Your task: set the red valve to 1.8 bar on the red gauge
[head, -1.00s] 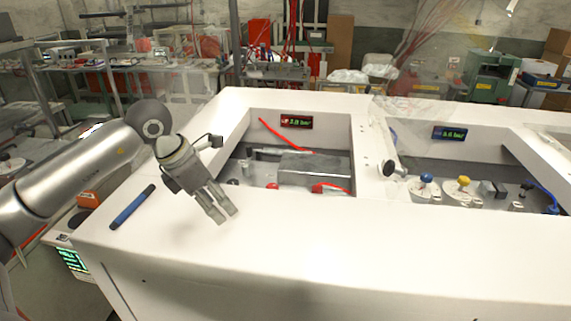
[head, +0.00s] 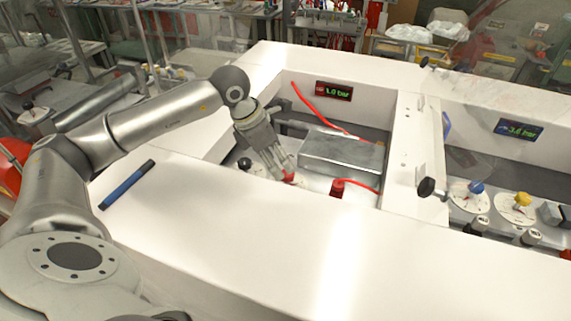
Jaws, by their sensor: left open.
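The red valve (head: 290,179) is a small red knob low in the left bay of the white bench, partly hidden by my left gripper. My left gripper (head: 284,172) is open and points down into the bay, its fingertips at the red knob. I cannot tell whether they touch it. The red gauge (head: 334,92) is a dark display on the bay's back wall and appears to read 1.0 bar in green. My right gripper is not in view.
A black knob (head: 245,164) stands just left of the gripper. A grey metal box (head: 342,153), a red fitting (head: 338,188) and red hoses lie to the right. The right bay holds a blue knob (head: 476,187) and a yellow knob (head: 522,199). A blue marker (head: 127,185) lies on the bench.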

